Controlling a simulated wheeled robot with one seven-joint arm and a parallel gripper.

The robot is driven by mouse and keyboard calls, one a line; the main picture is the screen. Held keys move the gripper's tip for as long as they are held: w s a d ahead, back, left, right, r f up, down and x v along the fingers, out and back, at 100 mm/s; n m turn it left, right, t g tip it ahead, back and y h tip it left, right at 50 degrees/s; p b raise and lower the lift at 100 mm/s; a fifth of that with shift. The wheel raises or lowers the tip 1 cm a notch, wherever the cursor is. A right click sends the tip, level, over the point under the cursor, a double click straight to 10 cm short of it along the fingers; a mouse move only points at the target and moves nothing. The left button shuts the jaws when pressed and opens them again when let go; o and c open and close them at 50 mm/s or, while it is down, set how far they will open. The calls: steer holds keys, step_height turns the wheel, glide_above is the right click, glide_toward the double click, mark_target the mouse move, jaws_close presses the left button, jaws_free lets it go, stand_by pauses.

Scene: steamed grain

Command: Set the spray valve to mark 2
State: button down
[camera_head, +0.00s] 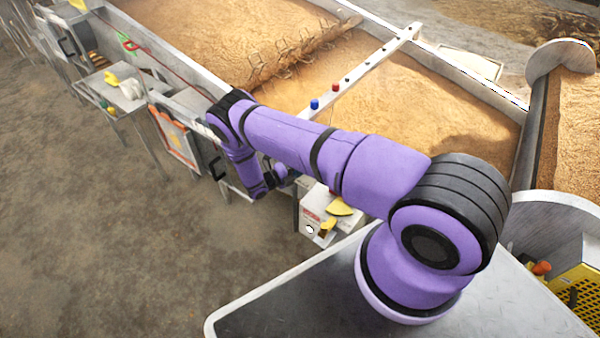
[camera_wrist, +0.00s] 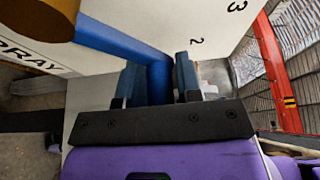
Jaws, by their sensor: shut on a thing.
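The spray valve shows in the wrist view as a blue lever (camera_wrist: 122,40) running from a brown-gold hub (camera_wrist: 38,18) at the upper left. My gripper (camera_wrist: 157,78) has one finger on each side of the lever's outer end and is shut on it. The white panel (camera_wrist: 120,10) behind carries the mark 2 (camera_wrist: 196,41) and, farther up and right, the mark 3 (camera_wrist: 236,6). The lever's held end is left of and below the 2. Part of the word SPRAY (camera_wrist: 30,58) shows at the left. In the head view my arm hides the valve.
In the head view, grain-filled troughs (camera_head: 200,40) lie behind my arm. A white box with yellow parts (camera_head: 312,222) stands just below my forearm. A small table with gloves (camera_head: 125,95) is at the left. Brown floor at the lower left is clear. A red frame (camera_wrist: 278,75) shows in the wrist view.

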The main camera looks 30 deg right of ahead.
steer(key=shift+w+a+r+n+h, duration=0.15)
steer(key=shift+w+r+n+h, duration=0.05)
steer(key=shift+w+r+n, duration=0.25)
steer(key=shift+w+a+r+n+h, duration=0.2)
steer(key=shift+w+r+n, duration=0.1)
steer(key=shift+n, duration=0.25)
steer(key=c, duration=1)
jaws_free()
steer(key=shift+s, duration=0.1)
steer(key=shift+a, duration=0.15)
steer(key=a, duration=0.7)
steer(key=a+f, duration=0.1)
steer(key=a, duration=0.2)
steer(key=shift+a, duration=0.2)
steer(key=shift+r, duration=0.15)
